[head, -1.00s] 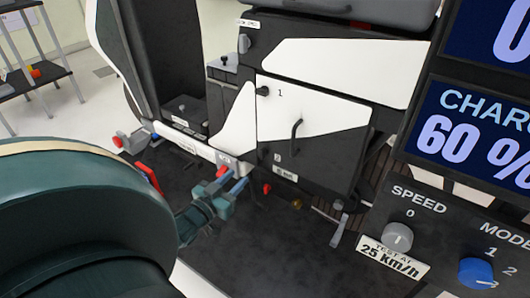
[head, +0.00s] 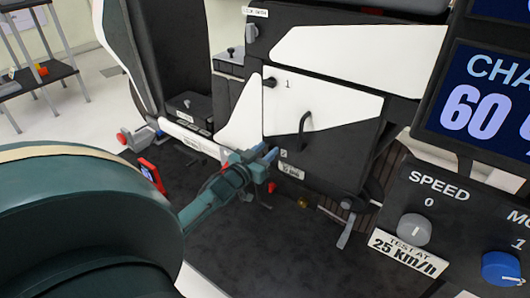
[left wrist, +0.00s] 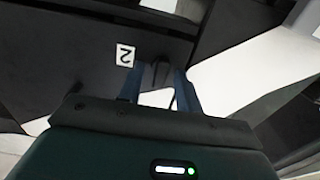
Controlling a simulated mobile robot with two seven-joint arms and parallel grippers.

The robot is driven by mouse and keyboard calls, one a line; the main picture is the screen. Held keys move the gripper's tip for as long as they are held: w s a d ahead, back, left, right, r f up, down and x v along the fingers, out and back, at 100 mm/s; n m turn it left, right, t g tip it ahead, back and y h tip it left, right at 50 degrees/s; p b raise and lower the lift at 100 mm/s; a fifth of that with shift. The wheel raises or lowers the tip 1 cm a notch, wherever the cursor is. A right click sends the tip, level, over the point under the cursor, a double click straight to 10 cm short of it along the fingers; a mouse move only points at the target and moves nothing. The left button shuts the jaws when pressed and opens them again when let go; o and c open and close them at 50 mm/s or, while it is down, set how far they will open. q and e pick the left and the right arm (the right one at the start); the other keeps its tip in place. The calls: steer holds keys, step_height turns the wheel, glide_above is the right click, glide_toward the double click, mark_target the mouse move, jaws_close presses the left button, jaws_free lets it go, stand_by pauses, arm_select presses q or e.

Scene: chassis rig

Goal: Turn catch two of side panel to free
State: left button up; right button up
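The side panel (head: 338,140) is black and white with a dark bar handle, upright and closed on the rig. Catch one (head: 269,82) is a dark knob beside label 1. Label 2 (head: 283,154) marks the panel's lower left corner; it also shows in the left wrist view (left wrist: 124,55). Catch two (left wrist: 160,72) is a small dark part beside that label. My left gripper (head: 266,153) is at this corner and hides catch two in the head view. Its blue fingers are apart, with catch two between the tips in the wrist view; contact is unclear. My right gripper is out of view.
A console with a speed knob (head: 414,230), a blue mode knob (head: 502,268) and a charge screen (head: 480,110) stands at the right. The dark floor plate (head: 270,245) in front is mostly clear.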

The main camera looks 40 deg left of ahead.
arm_select(q)
jaws_close()
